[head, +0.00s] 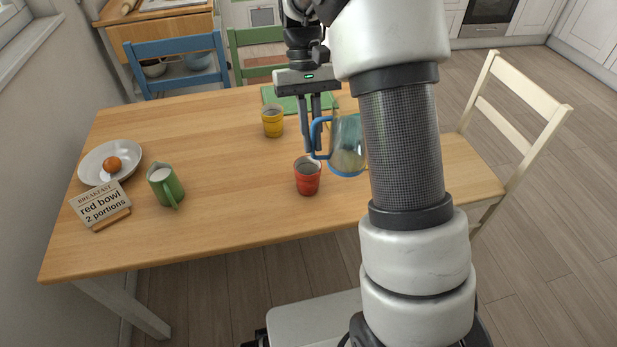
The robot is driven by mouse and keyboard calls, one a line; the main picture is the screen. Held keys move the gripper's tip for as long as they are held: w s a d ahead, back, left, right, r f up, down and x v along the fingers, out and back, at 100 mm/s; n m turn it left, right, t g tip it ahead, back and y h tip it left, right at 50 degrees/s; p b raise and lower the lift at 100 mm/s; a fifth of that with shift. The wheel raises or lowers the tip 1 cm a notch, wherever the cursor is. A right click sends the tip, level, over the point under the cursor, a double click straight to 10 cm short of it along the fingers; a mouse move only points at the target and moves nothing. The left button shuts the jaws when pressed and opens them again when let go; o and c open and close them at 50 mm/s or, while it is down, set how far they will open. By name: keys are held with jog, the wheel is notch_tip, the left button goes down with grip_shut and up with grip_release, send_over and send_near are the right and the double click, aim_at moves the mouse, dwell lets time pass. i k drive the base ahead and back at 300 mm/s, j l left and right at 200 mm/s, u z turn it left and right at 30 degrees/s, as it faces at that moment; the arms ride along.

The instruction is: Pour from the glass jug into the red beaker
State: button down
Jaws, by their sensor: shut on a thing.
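The glass jug (347,150) is clear with a blue handle and blue edging. My gripper (312,145) points down and is shut on the jug's handle, at the jug's left side. The jug looks close to upright, and my arm hides part of its right side. I cannot tell how much is in it or whether its base touches the table. The red beaker (307,180) stands upright on the table, just in front and to the left of the jug, below my gripper. Its open top faces up.
At left are a green jug (165,187), a plate (92,172) with an egg (112,164) and a sign (100,204) reading "red bowl 2 portions". The table (225,200) between is clear.

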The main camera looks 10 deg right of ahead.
aim_at(307, 171)
jog(key=k+j+z, duration=0.25)
jog(key=k, duration=0.15)
jog(key=k+z, duration=0.3)
jog(key=k+l, duration=0.05)
jog(key=k, duration=0.05)
